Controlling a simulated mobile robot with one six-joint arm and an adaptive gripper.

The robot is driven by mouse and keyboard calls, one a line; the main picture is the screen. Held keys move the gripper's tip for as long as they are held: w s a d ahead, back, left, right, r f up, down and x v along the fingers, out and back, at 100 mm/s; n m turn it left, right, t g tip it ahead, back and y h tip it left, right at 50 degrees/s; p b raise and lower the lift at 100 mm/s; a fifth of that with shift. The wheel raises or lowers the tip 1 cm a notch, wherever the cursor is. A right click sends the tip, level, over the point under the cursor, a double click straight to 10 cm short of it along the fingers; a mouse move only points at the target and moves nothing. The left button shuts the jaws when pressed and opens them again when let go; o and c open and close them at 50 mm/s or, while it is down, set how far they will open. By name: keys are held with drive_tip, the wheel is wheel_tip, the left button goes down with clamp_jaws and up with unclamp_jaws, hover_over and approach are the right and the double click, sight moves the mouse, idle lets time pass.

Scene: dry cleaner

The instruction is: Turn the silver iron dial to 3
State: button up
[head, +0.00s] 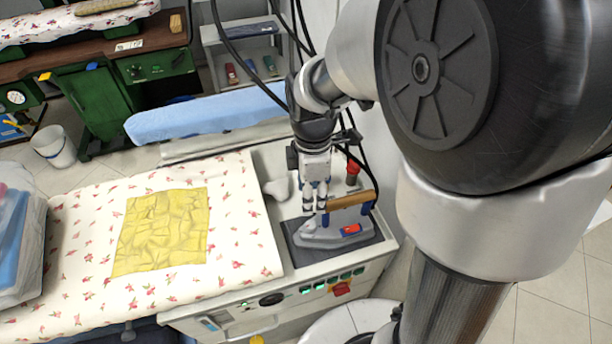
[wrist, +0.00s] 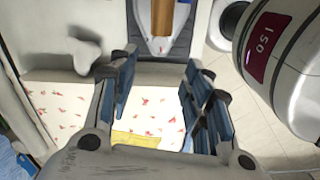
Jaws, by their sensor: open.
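The silver iron (head: 325,236) rests on a dark pad (head: 372,240) at the right end of the ironing table. It has a wooden handle (head: 352,199), blue handle supports and a red patch on its side. I cannot make out the dial or its number. My gripper (head: 315,207) points down just above the iron's front part, left of the handle; contact cannot be told. In the wrist view my gripper (wrist: 158,68) has its blue-lined fingers wide apart with nothing between them. The iron (wrist: 159,44) shows there at the top, beyond the fingertips.
A yellow cloth (head: 163,232) lies on the floral-covered table (head: 75,235). A red-topped item (head: 353,172) and cables stand close behind the iron. A blue padded board (head: 205,115) lies behind the table. A plastic bin (head: 20,250) is at the left. Green-lit switches (head: 320,285) line the table front.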

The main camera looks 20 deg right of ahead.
wheel_tip(320, 180, up, 5)
drive_tip(key=n+p, duration=0.5)
hover_over(311, 225)
drive_tip(key=n, duration=0.2)
drive_tip(key=shift+t, duration=0.3)
wheel_tip(311, 225, down, 17)
drive_tip(key=b, duration=0.6)
drive_tip(key=shift+f, duration=0.15)
clamp_jaws()
drive_tip(key=shift+m, duration=0.4)
